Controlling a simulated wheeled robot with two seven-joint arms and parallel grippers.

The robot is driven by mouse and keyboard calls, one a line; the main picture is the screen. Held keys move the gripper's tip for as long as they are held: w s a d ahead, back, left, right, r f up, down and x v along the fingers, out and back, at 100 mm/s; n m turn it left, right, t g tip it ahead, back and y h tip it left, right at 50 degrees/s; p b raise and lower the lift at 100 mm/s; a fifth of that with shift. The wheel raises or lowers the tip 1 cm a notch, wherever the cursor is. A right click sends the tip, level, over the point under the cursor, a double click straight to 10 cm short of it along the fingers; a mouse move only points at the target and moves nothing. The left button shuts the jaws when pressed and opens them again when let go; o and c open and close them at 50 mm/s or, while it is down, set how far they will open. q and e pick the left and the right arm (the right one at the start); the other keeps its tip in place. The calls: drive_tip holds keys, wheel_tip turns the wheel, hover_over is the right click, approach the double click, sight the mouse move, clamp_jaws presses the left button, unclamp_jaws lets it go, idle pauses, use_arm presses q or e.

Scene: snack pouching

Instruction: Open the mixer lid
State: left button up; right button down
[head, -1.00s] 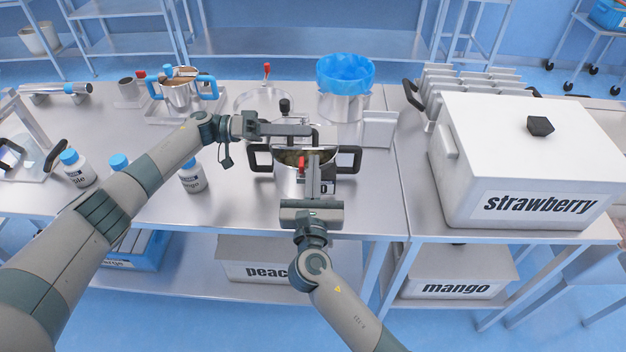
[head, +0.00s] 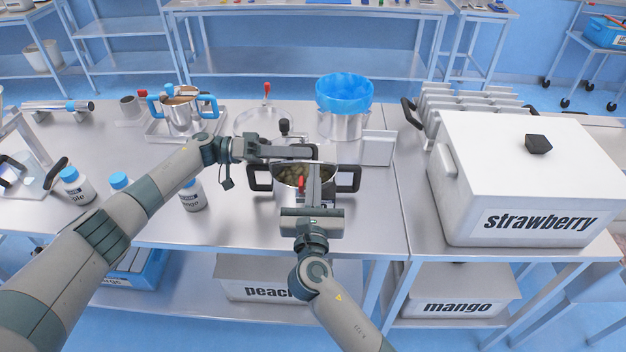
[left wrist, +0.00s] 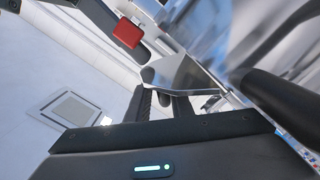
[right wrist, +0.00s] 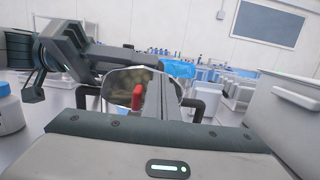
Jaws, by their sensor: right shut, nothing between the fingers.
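The mixer is a metal pot (head: 286,195) with black side handles, standing near the front edge of the table. Brownish pieces show in its open top. In the right wrist view, brown pieces show in a pale-edged facetted round (right wrist: 122,78); I cannot tell whether this is lid or rim. A red tab (head: 301,184) is at the front. My left gripper (head: 312,153) is over the pot's back rim, next to an upright black knob (head: 284,126); its hold is hidden. My right gripper (head: 314,168) is shut and empty, upright at the pot's front.
A pot with a blue liner (head: 344,94) and a clear round piece (head: 255,123) stand behind. A blue-handled pot (head: 181,116) and capped bottles (head: 76,187) are left. A large strawberry box (head: 470,190) is right. Bare table lies right of the mixer.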

use_arm(q)
drive_tip(key=shift+w+a+r, duration=0.1)
drive_tip(key=shift+w+r, duration=0.05)
drive_tip(key=shift+w, duration=0.05)
use_arm(e)
drive_tip(key=shift+f, duration=0.1)
use_arm(q)
drive_tip(key=shift+a, duration=0.25)
drive_tip(key=a, duration=0.7)
